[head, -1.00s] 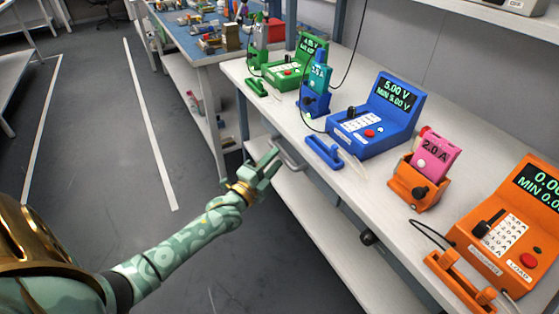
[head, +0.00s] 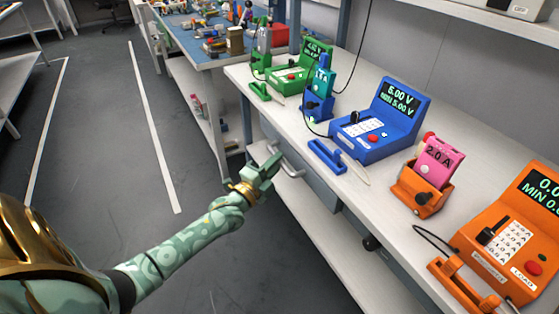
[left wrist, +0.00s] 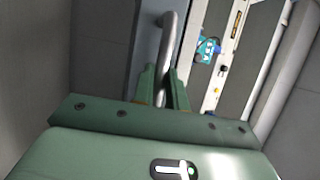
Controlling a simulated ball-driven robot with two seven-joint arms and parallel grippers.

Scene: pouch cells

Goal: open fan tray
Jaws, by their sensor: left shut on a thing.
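A grey drawer-like front (head: 318,188) sits under the edge of the white workbench; I take it for the fan tray, though no fan shows. Its bar handle (head: 294,169) sticks out toward the aisle. My left gripper (head: 270,170) is at this handle, shut on it. In the left wrist view the fingers (left wrist: 165,92) close around the grey handle bar (left wrist: 168,45), which runs up from between them. The inside of the tray is hidden. My right gripper is in no view.
On the bench (head: 375,200) stand a green tester (head: 300,72), a blue tester (head: 380,125), an orange tester (head: 515,230) and an orange holder with a pink cell (head: 437,160). A lower white shelf (head: 285,200) lies beneath. The grey aisle floor (head: 110,170) is clear.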

